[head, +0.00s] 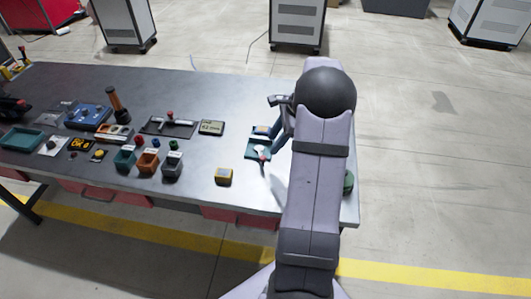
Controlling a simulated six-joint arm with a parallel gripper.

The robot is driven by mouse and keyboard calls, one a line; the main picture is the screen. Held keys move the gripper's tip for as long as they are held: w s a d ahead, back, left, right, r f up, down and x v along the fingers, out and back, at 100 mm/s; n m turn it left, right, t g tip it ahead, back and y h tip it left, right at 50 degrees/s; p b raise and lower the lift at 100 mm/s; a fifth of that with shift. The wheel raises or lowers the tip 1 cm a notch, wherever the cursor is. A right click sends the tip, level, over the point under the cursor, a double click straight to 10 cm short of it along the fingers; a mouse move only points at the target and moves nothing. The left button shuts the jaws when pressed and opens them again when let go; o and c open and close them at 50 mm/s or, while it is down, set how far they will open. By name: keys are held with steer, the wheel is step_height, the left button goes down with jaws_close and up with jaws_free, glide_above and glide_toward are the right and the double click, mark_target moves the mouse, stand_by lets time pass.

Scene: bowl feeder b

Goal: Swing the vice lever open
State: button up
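My gripper (279,133) is at the right end of the grey bench, partly hidden behind my own arm, and I cannot tell if it is open or shut. Just left of it is a small teal fixture (250,154) with a white part and a small red spot. I cannot tell whether it is the vice. A dark plate (152,126) further left carries a silver bar with a red knob (170,114), which may be a lever. Contact between my gripper and the teal fixture cannot be made out.
A small display box (211,128) and a yellow block (223,176) are left of the teal fixture. Several open bins, including an orange one (148,161), stand near the front edge. A blue device (87,115) is further left. The bench surface (228,95) behind the display is clear.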

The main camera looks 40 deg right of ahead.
mark_target(263, 157)
steer(key=m, duration=0.3)
steer(key=shift+s+a+m, duration=0.15)
steer(key=shift+a+m, duration=0.15)
steer(key=shift+a, duration=0.1)
steer(key=shift+p+x, duration=1)
steer(key=shift+x, duration=2.7)
jaws_close()
